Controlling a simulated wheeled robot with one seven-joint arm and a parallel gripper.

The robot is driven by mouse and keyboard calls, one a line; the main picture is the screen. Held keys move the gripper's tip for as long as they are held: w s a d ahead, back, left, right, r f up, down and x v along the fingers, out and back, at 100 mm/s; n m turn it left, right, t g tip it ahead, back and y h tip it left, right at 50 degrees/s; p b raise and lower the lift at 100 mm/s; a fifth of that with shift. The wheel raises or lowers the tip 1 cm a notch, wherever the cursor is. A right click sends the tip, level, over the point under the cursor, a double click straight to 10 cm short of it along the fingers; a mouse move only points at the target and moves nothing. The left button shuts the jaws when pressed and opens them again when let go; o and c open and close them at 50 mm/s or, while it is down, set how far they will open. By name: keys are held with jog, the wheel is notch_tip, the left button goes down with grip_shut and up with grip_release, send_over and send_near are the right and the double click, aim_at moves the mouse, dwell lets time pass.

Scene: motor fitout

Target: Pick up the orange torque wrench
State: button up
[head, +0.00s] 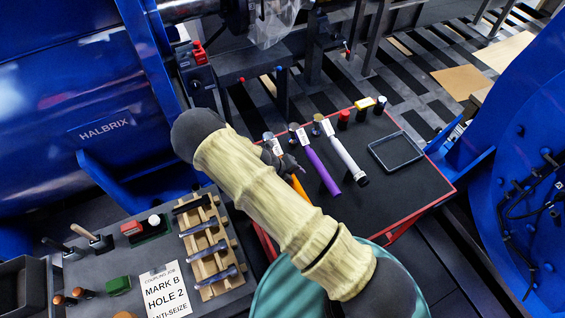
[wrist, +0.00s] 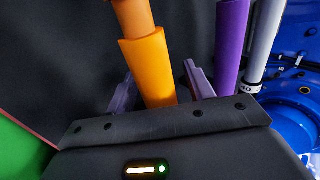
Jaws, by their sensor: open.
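The orange torque wrench (head: 299,189) lies on a black-topped, red-edged cart (head: 405,186), partly hidden behind my arm in the head view. Its orange handle (wrist: 145,62) runs up and down in the wrist view, between my gripper's two fingers. My gripper (wrist: 160,90) is open, with one finger on each side of the handle and small gaps visible. The gripper (head: 283,163) shows only in part in the head view, close over the wrench.
A purple wrench (head: 322,172) lies just right of the orange one, with a white-handled wrench (head: 346,158) beyond it. The purple handle (wrist: 230,50) is near my right finger. A dark tray (head: 396,151) and small capped containers (head: 362,104) stand farther right. A grey bench (head: 120,268) holds a wooden rack.

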grip_shut()
jog(key=shift+r, duration=0.2)
notch_tip(320, 180, up, 10)
jog(key=shift+f+b, duration=0.15)
jog(key=shift+b, duration=0.9)
